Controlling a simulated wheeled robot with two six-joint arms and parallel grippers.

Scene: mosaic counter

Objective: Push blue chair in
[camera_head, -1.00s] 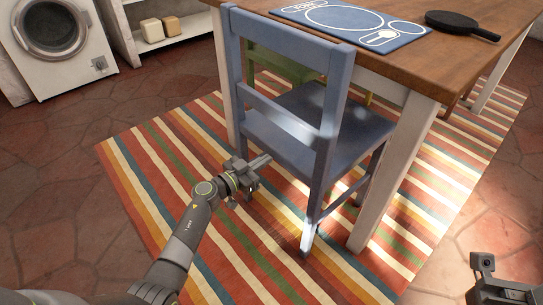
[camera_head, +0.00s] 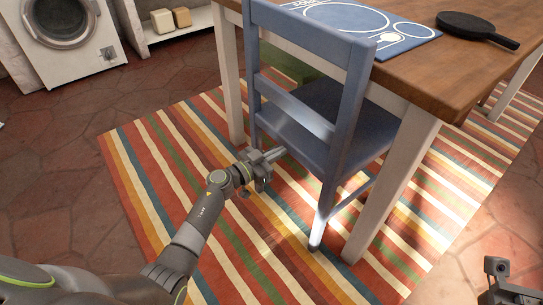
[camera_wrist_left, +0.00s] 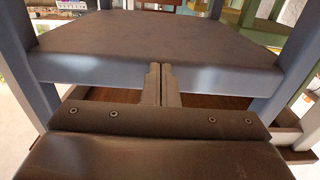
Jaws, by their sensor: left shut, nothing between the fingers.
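The blue chair (camera_head: 309,113) stands upright at the near side of the wooden table (camera_head: 440,75), its back toward me and much of its seat under the tabletop. My left gripper (camera_head: 281,153) is shut and empty, low behind the chair, its tips at the rear edge of the seat. In the left wrist view, the shut fingers (camera_wrist_left: 160,70) point at the blue seat edge (camera_wrist_left: 100,72) between the chair's rear posts and appear to touch it. Part of my right arm's end (camera_head: 505,285) shows at the lower right; its fingers cannot be made out.
A striped rug (camera_head: 165,165) lies under the chair and table. A white table leg (camera_head: 395,180) stands close to the chair's right. A green seat (camera_head: 285,60) is partly hidden beyond the chair. A blue placemat (camera_head: 405,35) and black pan (camera_head: 475,25) lie on the table.

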